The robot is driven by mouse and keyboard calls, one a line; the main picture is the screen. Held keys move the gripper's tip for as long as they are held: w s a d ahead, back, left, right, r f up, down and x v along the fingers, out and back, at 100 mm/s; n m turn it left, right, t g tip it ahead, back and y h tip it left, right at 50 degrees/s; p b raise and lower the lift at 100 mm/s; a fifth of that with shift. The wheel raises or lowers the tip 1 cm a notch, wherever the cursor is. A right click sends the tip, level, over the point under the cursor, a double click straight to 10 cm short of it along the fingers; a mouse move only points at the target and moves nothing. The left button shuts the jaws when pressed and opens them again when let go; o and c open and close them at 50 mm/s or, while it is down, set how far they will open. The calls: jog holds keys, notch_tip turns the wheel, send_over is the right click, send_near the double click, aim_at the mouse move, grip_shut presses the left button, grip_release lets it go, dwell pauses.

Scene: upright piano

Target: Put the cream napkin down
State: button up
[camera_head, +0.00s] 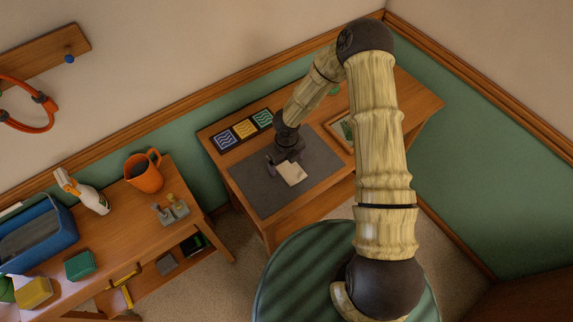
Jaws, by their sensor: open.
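The cream napkin (293,173) lies flat on the dark grey mat (257,190) on the wooden table at the centre of the head view. My gripper (281,164) is low over the mat, right at the napkin's upper left edge. Its jaws are open. The wrist hides part of the gripper and perhaps a corner of the napkin, so I cannot tell whether the fingers touch the cloth.
Blue, yellow and green patterned tiles (245,128) lie along the table's back edge. A framed picture (345,131) is at the right, partly behind my arm. A side bench at left holds an orange mug (145,173), a spray bottle (85,192) and a blue bin (38,236).

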aim_at(287, 164)
jog(key=c, duration=1.1)
jog(key=shift+r, duration=0.1)
notch_tip(287, 164, up, 10)
jog(key=shift+f, duration=0.1)
dwell(0.6)
